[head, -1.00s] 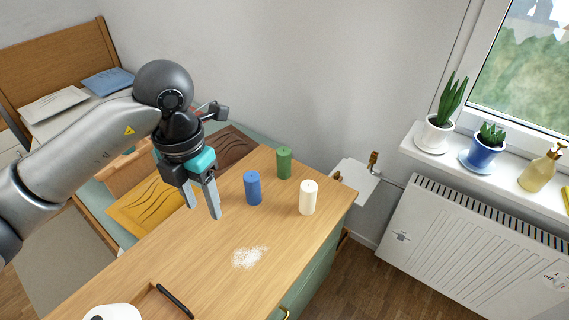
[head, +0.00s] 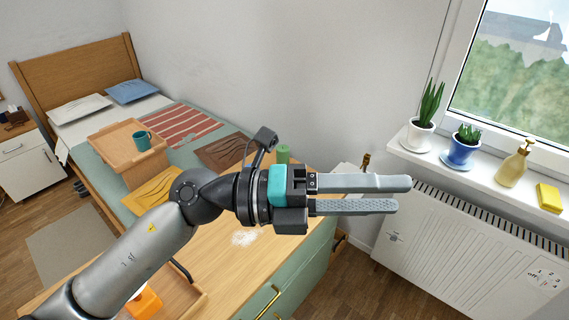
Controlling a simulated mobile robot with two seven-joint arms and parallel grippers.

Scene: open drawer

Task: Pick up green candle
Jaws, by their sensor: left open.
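The green candle (head: 283,153) stands on the wooden dresser top, near its back edge. Only its upper part shows in the head view, above my left gripper's body. My left gripper (head: 408,193) is open and empty, with its two long fingers pointing right. The fingertips are past the dresser's right end in the picture, in front of the radiator. The arm and gripper body cover the middle of the top, and the blue and white candles are hidden. My right gripper is not in view.
A radiator (head: 470,255) stands at right under a sill with potted plants (head: 463,145). A bed (head: 70,127) is behind left.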

